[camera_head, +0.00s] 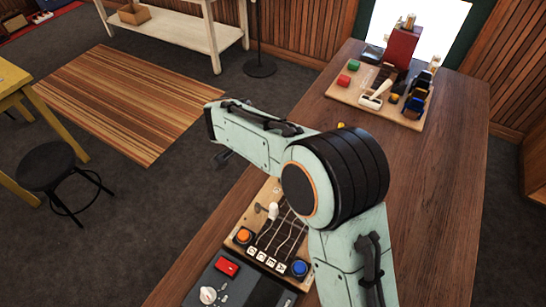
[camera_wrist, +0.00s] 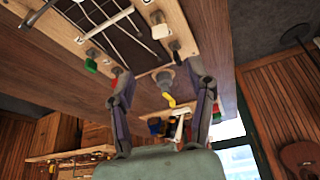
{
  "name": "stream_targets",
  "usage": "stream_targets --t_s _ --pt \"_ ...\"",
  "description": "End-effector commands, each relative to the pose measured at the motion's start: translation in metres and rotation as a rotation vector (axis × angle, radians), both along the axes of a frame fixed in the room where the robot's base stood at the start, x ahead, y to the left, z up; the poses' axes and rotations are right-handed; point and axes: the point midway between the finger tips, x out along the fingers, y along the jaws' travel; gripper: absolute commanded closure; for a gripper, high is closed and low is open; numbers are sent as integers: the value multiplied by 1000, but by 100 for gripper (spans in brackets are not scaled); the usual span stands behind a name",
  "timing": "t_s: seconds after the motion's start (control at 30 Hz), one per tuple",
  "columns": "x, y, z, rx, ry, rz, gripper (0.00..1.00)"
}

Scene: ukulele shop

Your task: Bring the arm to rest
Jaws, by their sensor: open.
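My gripper (camera_wrist: 157,68) is open in the wrist view, its two dark fingers spread wide with nothing held between them. A grey knob-like part and a small yellow piece (camera_wrist: 168,98) show in the gap, beyond the fingers. In the head view my pale green arm is bent above the wooden table (camera_head: 440,185), its far section reaching left past the table's left edge. A small dark part shows under that left end; I cannot tell whether it is a finger. The rest of the gripper is hidden there.
A board with strings and knobs (camera_head: 243,236) lies under my arm, also at the wrist view's top (camera_wrist: 75,32). A grey box with a red switch (camera_head: 227,267) is nearer. Another board (camera_head: 350,92) bears blocks at the table's far end. A black stool (camera_head: 46,165) stands left.

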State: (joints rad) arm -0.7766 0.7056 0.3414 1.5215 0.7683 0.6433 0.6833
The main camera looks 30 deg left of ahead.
Motion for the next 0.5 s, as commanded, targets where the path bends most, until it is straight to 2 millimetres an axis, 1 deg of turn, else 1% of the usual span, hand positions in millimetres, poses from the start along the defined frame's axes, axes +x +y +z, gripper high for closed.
stream_targets --t_s 0.37,0.47,0.5 --pt "0 0 0 0 0 0 46" --pt "7 -7 0 1 -1 -20 46" --pt "14 -12 7 11 -12 -41 46"
